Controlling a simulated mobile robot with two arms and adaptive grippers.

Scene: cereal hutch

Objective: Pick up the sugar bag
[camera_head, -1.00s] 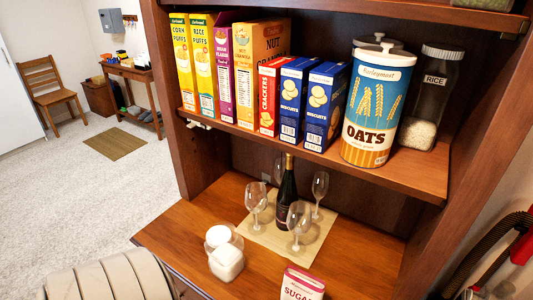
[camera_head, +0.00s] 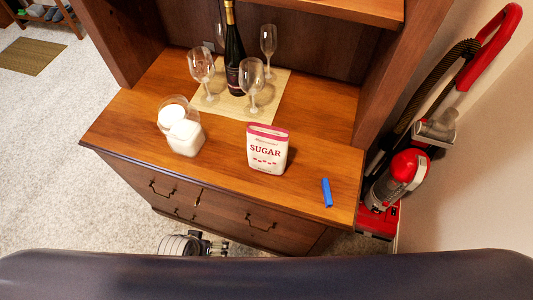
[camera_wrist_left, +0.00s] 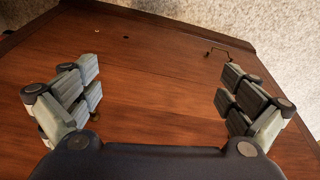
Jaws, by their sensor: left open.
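The sugar bag (camera_head: 267,149) stands upright on the wooden hutch counter (camera_head: 225,140), white with a pink top and the word SUGAR. My left gripper (camera_wrist_left: 160,95) is open and empty in the left wrist view, in front of the brown drawer fronts. The sugar bag does not show in that view. In the head view a small part of a gripper or wrist (camera_head: 210,245) shows low in front of the drawers, below the counter edge. My right gripper is not in view.
Left of the bag is a glass jar with white contents (camera_head: 185,137). Behind are a dark bottle (camera_head: 234,55) and several wine glasses on a mat (camera_head: 215,109). A blue object (camera_head: 327,193) lies to the right. A red vacuum cleaner (camera_head: 405,170) stands beside the hutch.

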